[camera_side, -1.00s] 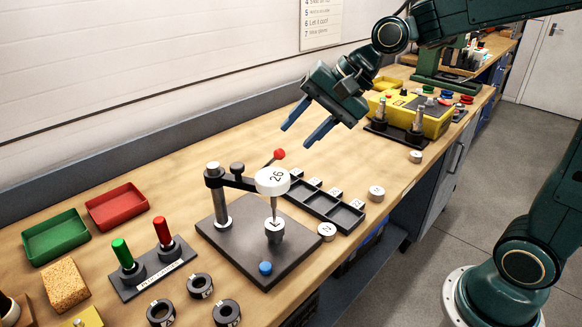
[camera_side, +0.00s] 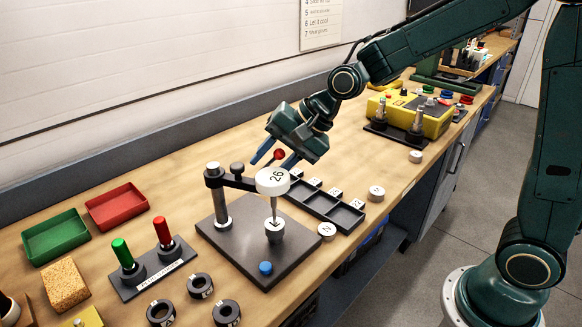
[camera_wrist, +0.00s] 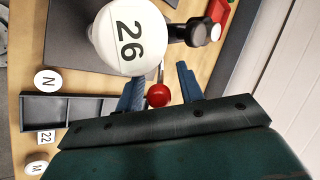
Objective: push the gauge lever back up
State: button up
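The gauge (camera_side: 273,181) has a white round face marked 26 and is held by a black arm on a post above a dark base plate (camera_side: 222,238). Its lever ends in a red ball knob (camera_side: 279,154), behind the face in the side view. My gripper (camera_side: 270,164) is open above the bench behind the gauge, its blue fingers around the knob's position. In the wrist view the red knob (camera_wrist: 158,95) shows between the open fingers of my gripper (camera_wrist: 160,76), nearer the left finger. Contact cannot be told. The gauge face (camera_wrist: 130,35) is just ahead.
A black compartment tray (camera_side: 340,217) lies right of the gauge, with small numbered tags and white round pieces nearby. A stand with green and red handles (camera_side: 162,232) is at left. Red (camera_side: 116,206) and green (camera_side: 55,236) trays lie behind it. The yellow box (camera_side: 430,117) stands farther right.

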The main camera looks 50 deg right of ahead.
grip_shut()
jog(key=shift+w+r+g+h, duration=0.1)
jog(key=shift+r+g+h, duration=0.05)
jog(key=shift+g+h, duration=0.15)
jog(key=shift+w+a+r+g+h, duration=0.15)
jog(key=shift+w+g+h, duration=0.15)
jog(key=shift+g, duration=0.45)
jog(key=shift+w+a+r+g+h, duration=0.1)
jog(key=shift+w+a+g+h, duration=0.15)
jog(key=shift+g, duration=0.5)
jog(key=shift+w+a+r+m+g+h, duration=0.2)
jog(key=shift+g+h, duration=0.25)
jog(key=shift+g, duration=0.4)
jog(key=shift+w+d+f+m+g+h, duration=0.1)
jog(key=shift+w+g+h, duration=0.25)
jog(key=shift+g, duration=0.5)
grip_release()
